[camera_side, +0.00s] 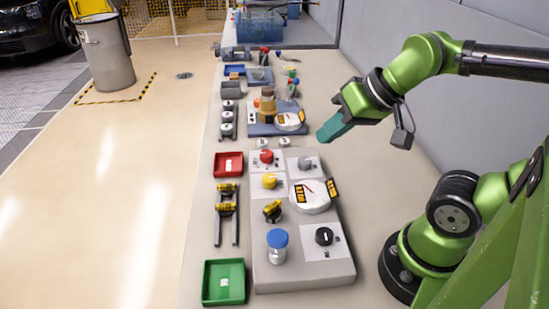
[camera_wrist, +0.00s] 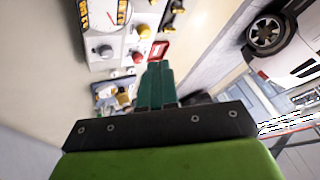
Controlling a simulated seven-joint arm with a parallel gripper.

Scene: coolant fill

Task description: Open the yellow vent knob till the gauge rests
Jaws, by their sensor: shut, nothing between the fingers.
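The yellow vent knob (camera_side: 269,181) sits on a pale plate on the grey panel (camera_side: 300,276). It also shows in the wrist view (camera_wrist: 143,31). The round white gauge (camera_side: 311,197) is just right of the knob, with a red needle and dark, yellow-marked tags at its sides; the gauge is partly cut off in the wrist view (camera_wrist: 101,17). My gripper (camera_side: 326,136) has teal fingers, which are shut and empty. It hangs in the air beyond the panel's far end, up and right of the knob, touching nothing. The fingertips also show in the wrist view (camera_wrist: 156,66).
Near the yellow knob are a red knob (camera_side: 266,157), a grey knob (camera_side: 304,163), a black knob (camera_side: 324,236), a yellow-black part (camera_side: 272,210) and a blue-capped bottle (camera_side: 278,248). Red (camera_side: 228,176) and green (camera_side: 223,300) trays lie left. The bench right of the panel is clear.

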